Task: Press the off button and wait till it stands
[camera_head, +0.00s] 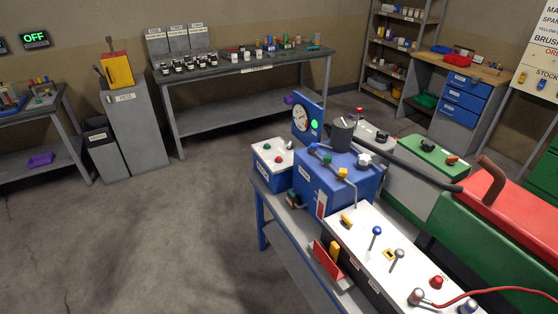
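No button with a readable "off" label shows. A white-topped blue box (272,170) on the blue-legged bench carries a green button (267,146) and a red button (278,160). A larger red knob (437,281) stands on the white control panel (360,245) at the lower right, near a blue-knobbed lever (376,231) and a grey-knobbed lever (397,254). A blue panel with a round gauge (302,118) has a lit green round light (314,125). A green-lit sign reading OFF (35,39) hangs on the left wall. Neither of my grippers shows.
A blue machine block (335,180) and a green-and-red machine (490,215) fill the right side. A long workbench (240,72) with jars stands at the back, beside a grey cabinet (135,125). Open concrete floor (150,230) lies at the left and centre.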

